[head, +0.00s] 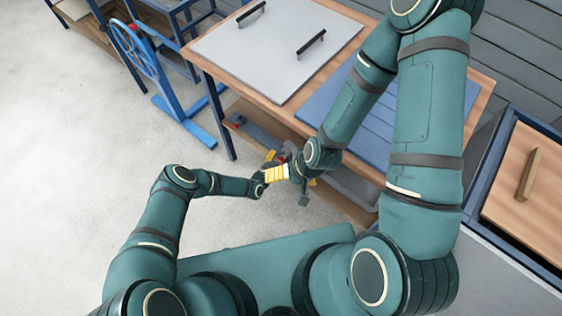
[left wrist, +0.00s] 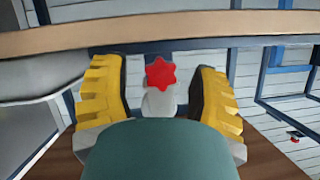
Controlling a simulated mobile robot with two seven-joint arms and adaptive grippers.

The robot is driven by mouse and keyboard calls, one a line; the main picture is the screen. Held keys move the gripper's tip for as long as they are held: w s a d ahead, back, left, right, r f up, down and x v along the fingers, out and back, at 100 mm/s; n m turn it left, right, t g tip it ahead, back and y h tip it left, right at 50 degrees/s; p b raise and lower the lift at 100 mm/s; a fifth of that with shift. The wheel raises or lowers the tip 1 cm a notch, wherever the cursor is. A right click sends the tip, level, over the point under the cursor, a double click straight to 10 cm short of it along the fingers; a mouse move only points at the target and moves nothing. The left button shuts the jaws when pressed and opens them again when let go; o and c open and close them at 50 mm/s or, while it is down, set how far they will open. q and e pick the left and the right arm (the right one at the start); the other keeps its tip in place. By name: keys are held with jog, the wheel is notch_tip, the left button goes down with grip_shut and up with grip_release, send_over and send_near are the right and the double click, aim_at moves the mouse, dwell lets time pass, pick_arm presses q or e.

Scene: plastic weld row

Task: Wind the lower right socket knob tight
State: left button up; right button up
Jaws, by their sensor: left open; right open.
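A red star-shaped knob (left wrist: 160,74) on a pale grey stem (left wrist: 158,103) stands ahead of my left gripper in the left wrist view. My left gripper (left wrist: 160,85) is open, with one yellow finger on each side of the knob and a visible gap to both. In the head view my left gripper (head: 277,164) is at the table's front edge, where a bit of red shows close by. My right gripper (head: 307,191) is open just below and right of it, partly hidden by my right wrist. Contact between the two cannot be told.
A wooden table (head: 345,185) carries a grey panel (head: 290,45) with two black handles and a blue slatted panel (head: 350,115). Another red knob (head: 238,122) shows on the lower shelf. A blue wheel stand (head: 145,60) is at the left. Open floor (head: 70,180) lies left.

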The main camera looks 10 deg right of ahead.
pick_arm(q)
jog(key=shift+w+d+f, duration=0.1)
jog(key=shift+w+d, duration=0.1)
jog(key=shift+c, duration=0.4)
grip_shut()
jog(key=shift+w+n+g+h, duration=0.1)
jog(key=shift+n+g+h, duration=0.8)
jog(key=shift+n, duration=1)
